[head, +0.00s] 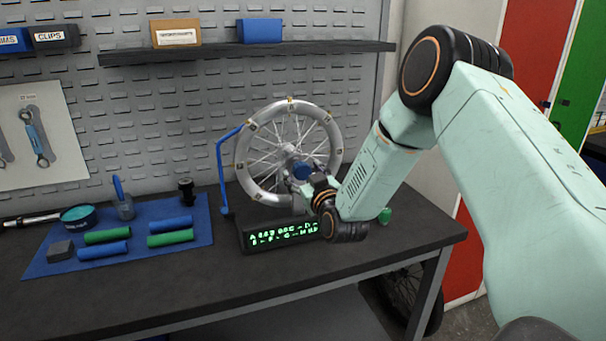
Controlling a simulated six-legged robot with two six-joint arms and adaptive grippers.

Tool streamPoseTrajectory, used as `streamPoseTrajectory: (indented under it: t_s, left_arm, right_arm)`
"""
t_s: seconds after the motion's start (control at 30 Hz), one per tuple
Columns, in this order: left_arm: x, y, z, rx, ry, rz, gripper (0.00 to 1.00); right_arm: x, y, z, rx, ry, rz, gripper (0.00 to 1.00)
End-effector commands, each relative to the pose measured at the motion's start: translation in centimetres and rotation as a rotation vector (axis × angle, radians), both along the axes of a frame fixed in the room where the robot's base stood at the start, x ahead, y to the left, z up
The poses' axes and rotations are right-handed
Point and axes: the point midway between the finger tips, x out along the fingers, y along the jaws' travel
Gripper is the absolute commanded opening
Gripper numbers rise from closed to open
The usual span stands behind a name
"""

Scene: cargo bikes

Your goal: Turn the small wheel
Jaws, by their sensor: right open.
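The small wheel (250,137) stands upright at the back right of the workbench. It has a silver rim with several tan marks and thin spokes, and a blue stand arm (222,170) rises at its left. My right gripper (304,172) is at the wheel's lower right, in front of the spokes near the hub. It is open; its fingers are small and dark here, and I cannot tell whether they touch the wheel. The hub is partly hidden behind the gripper. A black display (250,240) with green characters sits below the wheel. My left gripper is not in view.
A shelf (300,49) with boxes runs above. A green knob (385,215) is beside my right arm. The front of the bench (190,293) is clear.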

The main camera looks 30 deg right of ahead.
Motion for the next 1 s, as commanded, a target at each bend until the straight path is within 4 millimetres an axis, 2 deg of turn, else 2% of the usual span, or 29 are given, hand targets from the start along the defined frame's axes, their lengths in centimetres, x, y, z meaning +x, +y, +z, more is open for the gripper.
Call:
streamPoseTrajectory:
  t_s: [0.37, 1.0]
  left_arm:
    - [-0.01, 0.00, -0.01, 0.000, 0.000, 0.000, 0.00]
    - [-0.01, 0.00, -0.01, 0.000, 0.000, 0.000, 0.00]
  right_arm:
    - [0.38, 0.03, 0.00, 0.001, 0.001, 0.001, 0.64]
    - [0.36, 0.01, -0.04, 0.001, 0.002, 0.001, 0.09]
